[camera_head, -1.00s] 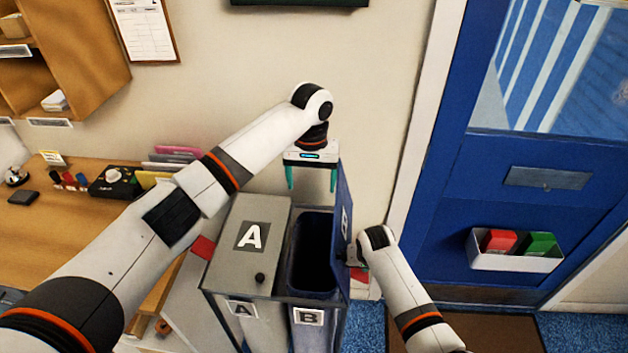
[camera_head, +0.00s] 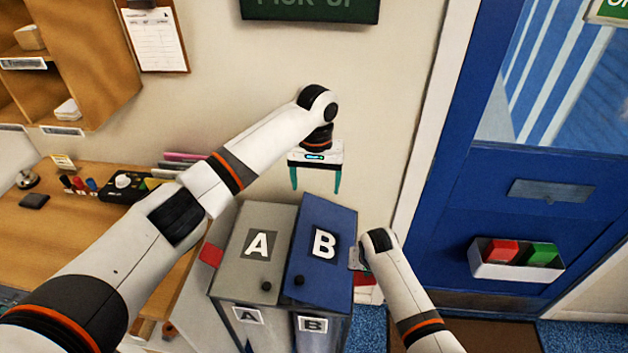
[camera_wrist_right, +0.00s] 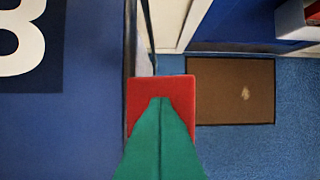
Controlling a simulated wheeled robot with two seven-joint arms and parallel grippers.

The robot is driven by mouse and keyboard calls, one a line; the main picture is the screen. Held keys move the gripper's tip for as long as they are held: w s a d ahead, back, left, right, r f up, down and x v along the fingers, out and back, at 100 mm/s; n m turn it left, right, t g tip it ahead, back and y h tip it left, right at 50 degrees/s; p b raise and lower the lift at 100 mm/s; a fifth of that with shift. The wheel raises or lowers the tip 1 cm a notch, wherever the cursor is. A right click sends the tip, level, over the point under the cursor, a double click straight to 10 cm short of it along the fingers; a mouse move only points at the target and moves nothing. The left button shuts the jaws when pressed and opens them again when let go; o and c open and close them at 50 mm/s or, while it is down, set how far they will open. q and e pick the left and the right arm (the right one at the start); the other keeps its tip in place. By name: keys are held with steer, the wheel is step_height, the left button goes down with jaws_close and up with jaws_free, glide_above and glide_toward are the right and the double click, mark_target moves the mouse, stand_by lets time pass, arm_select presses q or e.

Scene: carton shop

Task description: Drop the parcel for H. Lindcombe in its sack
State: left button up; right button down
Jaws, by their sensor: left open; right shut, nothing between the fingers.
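Two sack bins stand side by side, one with a grey lid A (camera_head: 236,275) and one with a blue lid B (camera_head: 324,272). Both lids are down, so the inside of each is hidden. My left gripper (camera_head: 316,182) is open and empty, above and behind the bins near the wall. My right gripper (camera_head: 356,260) is beside the right edge of lid B; its green fingers show shut and empty in the right wrist view (camera_wrist_right: 160,110), with the blue lid at their left. No parcel with a readable name shows.
A wooden desk (camera_head: 70,235) with pens and a black device is at the left, below wooden shelves (camera_head: 95,75). A blue door (camera_head: 450,210) with a white tray (camera_head: 515,268) of red and green blocks is at the right. A brown mat (camera_wrist_right: 235,90) lies on the blue floor.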

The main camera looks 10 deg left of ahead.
steer(key=shift+d+r, duration=0.2)
steer(key=shift+r, duration=0.85)
steer(key=shift+v, duration=0.8)
steer(key=shift+w+r, duration=0.1)
steer(key=shift+r, duration=0.55)
steer(key=shift+w+r, duration=0.15)
steer(key=shift+r, duration=0.5)
